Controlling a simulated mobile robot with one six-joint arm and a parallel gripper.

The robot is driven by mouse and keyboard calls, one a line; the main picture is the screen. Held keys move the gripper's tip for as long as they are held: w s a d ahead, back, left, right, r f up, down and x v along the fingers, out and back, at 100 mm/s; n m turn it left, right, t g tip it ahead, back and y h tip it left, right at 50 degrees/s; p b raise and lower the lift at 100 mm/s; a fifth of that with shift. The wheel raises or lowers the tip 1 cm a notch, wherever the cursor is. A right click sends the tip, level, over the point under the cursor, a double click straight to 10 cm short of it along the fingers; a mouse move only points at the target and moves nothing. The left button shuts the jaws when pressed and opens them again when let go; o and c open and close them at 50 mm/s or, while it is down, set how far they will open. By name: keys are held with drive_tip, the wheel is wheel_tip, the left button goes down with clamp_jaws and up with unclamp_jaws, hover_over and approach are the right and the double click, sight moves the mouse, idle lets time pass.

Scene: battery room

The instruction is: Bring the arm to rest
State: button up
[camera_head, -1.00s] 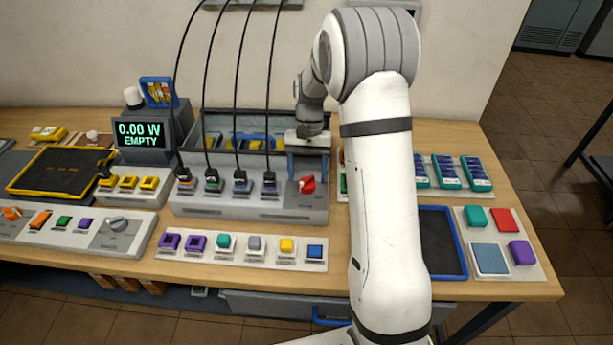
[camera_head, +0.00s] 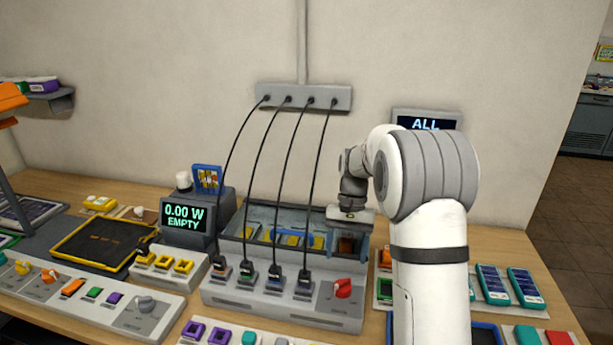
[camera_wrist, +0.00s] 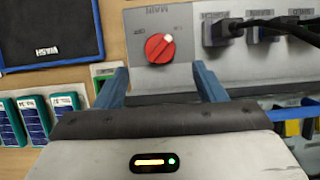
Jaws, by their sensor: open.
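My gripper (camera_wrist: 160,85) is open and empty in the wrist view, its two blue fingers spread apart. The red rotary knob (camera_wrist: 159,48) on the grey panel lies just beyond the fingertips, apart from them. In the head view my gripper (camera_head: 345,246) hangs from the bent white arm above the right end of the charging panel (camera_head: 250,299). The red knob (camera_head: 343,287) there is below and in front of the fingers. The fingers are small and partly shaded in that view.
Several black cables (camera_head: 284,150) run from a wall strip (camera_head: 302,97) to plugs left of my gripper. Teal battery packs (camera_head: 492,284) lie right of my arm. A screen (camera_head: 183,216) reads "0.00 W EMPTY".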

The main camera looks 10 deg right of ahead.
drive_tip(key=s+r+n+t, duration=0.1)
drive_tip(key=s+r+t, duration=0.1)
drive_tip(key=s+r, duration=0.3)
drive_tip(key=s+r+n+t, duration=0.1)
drive_tip(key=s+r+t, duration=0.15)
drive_tip(key=s, duration=0.55)
drive_tip(key=s+n+t+h, duration=0.1)
drive_tip(key=s+t, duration=0.2)
drive_tip(key=s, duration=0.9)
drive_tip(key=shift+a+n, duration=0.4)
drive_tip(key=shift+a, duration=0.05)
drive_tip(key=shift+f, duration=0.1)
